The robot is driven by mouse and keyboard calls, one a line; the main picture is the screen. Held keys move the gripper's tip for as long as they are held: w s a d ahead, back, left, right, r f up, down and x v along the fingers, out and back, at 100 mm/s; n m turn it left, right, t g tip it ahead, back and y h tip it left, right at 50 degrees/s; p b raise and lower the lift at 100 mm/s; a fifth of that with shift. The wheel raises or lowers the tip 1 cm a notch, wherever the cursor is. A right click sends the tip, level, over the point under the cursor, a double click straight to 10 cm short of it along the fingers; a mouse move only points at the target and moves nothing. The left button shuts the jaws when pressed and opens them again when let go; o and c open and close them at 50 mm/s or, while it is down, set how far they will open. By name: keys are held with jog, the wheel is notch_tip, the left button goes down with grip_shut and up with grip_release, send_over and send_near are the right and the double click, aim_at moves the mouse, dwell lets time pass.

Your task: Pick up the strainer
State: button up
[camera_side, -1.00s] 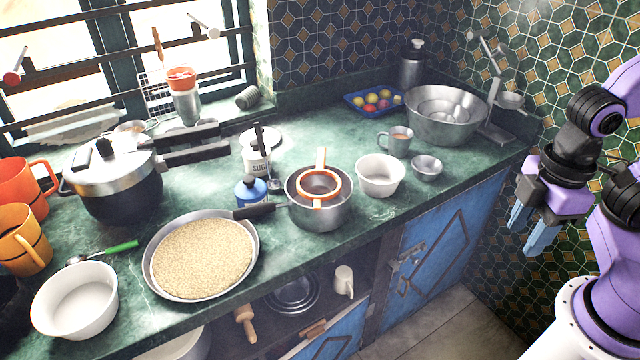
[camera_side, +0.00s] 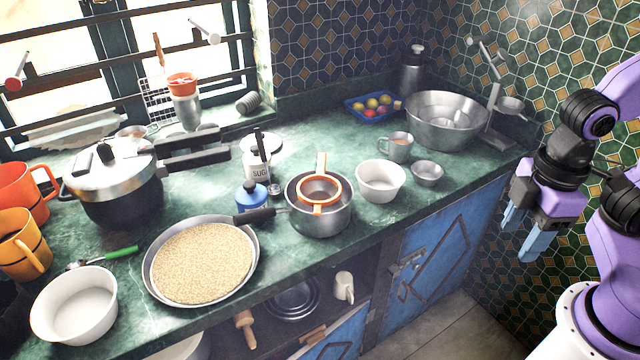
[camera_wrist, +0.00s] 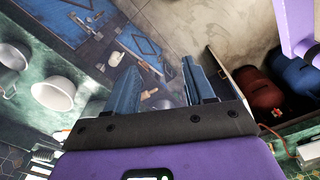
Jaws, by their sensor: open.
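My gripper (camera_side: 523,238) is at the right, in front of the counter's right end and well apart from the strainer. Its two blue fingers are spread, with nothing between them. In the wrist view my gripper (camera_wrist: 160,75) also shows open and empty, above the floor and cabinet front. I cannot make out the strainer in that view.
A white bowl (camera_side: 380,181) stands right of the saucepan, with a small steel bowl (camera_side: 427,171) and a cup (camera_side: 399,148) beyond. A pressure cooker (camera_side: 112,190) stands further left.

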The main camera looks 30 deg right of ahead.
jog(key=w+a+r+m+t, duration=0.15)
jog(key=w+a+m, duration=0.35)
jog(key=w, duration=0.6)
jog(key=m+t+h, duration=0.2)
jog(key=m+h, duration=0.1)
jog(key=m, duration=1.1)
send_over(321, 159)
jog(key=s+a, duration=0.3)
jog(key=s, duration=0.3)
jog(key=x, duration=1.1)
jog(key=shift+w+d+f, duration=0.1)
jog(key=shift+f, duration=0.1)
jog(key=shift+w+a+x, duration=0.15)
jog(key=shift+x, duration=1.25)
jog(key=shift+w+a+x, duration=0.15)
jog(key=shift+a+x, duration=0.05)
jog(key=shift+x, duration=1.2)
grip_shut()
